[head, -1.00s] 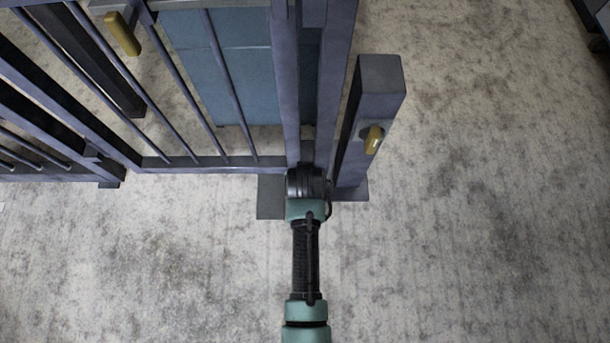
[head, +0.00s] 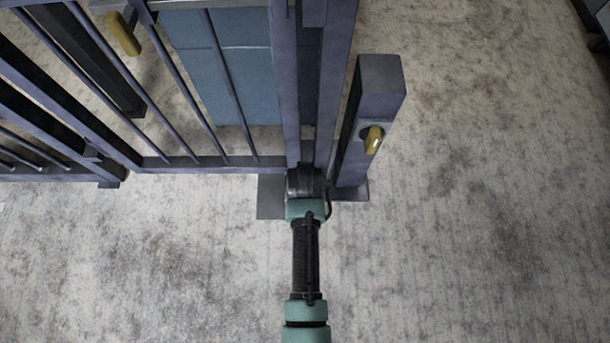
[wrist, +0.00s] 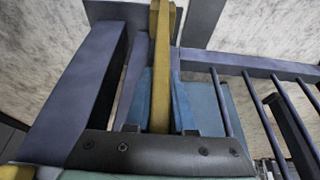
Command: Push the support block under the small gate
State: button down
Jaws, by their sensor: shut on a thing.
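The barred gate (head: 205,162) stands at the upper left in the head view, with upright end posts (head: 285,90) near the middle. My gripper (head: 305,180) is low at the foot of these posts, and my arm hides part of that spot. In the wrist view a long yellow bar (wrist: 161,70) runs from my gripper's dark body towards the top edge. I cannot make out a separate support block with certainty.
A separate post (head: 380,90) with a yellow latch (head: 374,140) stands just right of my gripper. A flat dark plate (head: 270,195) lies at the posts' foot. Blue panels (head: 215,80) are behind the bars. The floor (head: 480,220) on the right is clear.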

jog(key=w+a+b, duration=0.1)
jog(key=w+a, duration=0.6)
jog(key=a, duration=0.4)
jog(key=shift+a, duration=0.3)
jog(key=shift+w, duration=0.15)
jog(key=c, duration=0.8)
grip_release()
jog(key=shift+o, duration=0.2)
jog(key=shift+r, duration=0.1)
